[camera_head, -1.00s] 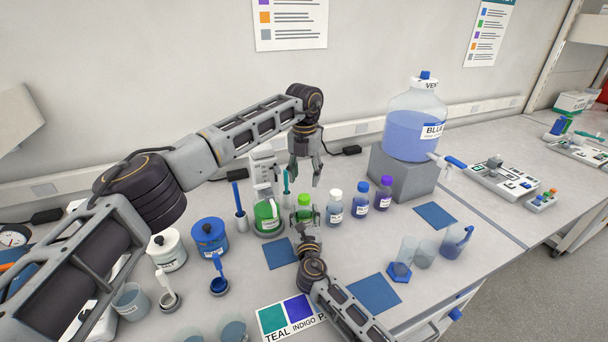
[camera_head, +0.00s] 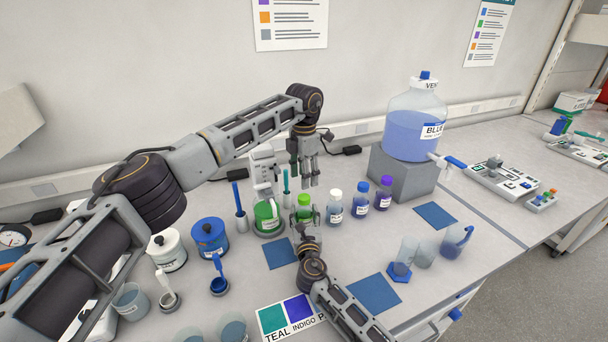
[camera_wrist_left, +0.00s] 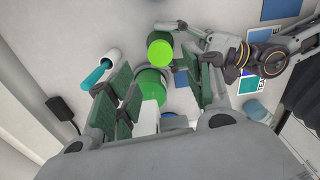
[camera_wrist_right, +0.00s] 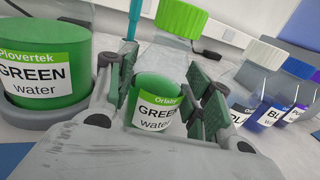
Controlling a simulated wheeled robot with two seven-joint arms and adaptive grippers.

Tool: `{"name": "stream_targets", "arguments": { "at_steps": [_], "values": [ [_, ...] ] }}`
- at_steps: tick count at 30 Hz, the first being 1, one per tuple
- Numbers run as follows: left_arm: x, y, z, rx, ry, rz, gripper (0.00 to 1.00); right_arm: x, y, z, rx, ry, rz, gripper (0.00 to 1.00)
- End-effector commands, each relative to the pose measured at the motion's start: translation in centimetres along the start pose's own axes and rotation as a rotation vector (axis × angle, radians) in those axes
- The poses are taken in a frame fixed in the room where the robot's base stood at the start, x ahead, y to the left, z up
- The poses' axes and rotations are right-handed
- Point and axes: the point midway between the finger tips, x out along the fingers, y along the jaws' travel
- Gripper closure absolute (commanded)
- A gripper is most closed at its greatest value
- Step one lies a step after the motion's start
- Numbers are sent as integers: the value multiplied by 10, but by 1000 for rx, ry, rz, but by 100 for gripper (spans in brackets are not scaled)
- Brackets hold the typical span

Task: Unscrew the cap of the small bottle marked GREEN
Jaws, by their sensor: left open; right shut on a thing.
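The small bottle marked GREEN (camera_wrist_right: 158,103) stands upright with its green cap (camera_wrist_right: 180,18) on. The cap shows in the head view (camera_head: 304,199). My right gripper (camera_head: 309,217) is shut on the bottle's body from the front, and its pads flank the label in the right wrist view. My left gripper (camera_head: 304,182) points down just above the cap and is open. In the left wrist view the bright green cap (camera_wrist_left: 160,49) lies beyond and between the finger pads; contact is not visible.
A larger GREEN jar (camera_head: 267,217) stands left of the bottle. White-, blue- and purple-capped bottles (camera_head: 335,205) stand close on the right. A stirrer (camera_head: 286,185) is behind. Blue mats (camera_head: 281,253) lie bare in front. A large BLUE vessel (camera_head: 412,125) stands at the back right.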

Motion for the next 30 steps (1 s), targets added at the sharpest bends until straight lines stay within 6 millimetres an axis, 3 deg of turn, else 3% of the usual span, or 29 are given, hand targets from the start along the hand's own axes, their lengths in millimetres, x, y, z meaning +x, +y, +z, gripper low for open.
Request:
{"name": "stream_targets", "arguments": {
  "at_steps": [8, 21, 30],
  "values": [
    [0, 0, 0, 97, 0, 0, 48, 0, 0, 0, 0, 0, 1, 100],
    [1, 0, 0, 102, 0, 0, 48, 0, 0, 0, 0, 0, 1, 100],
    [17, 0, 0, 102, 0, -2, 48, 0, 0, 0, 0, 0, 1, 100]
  ]
}}
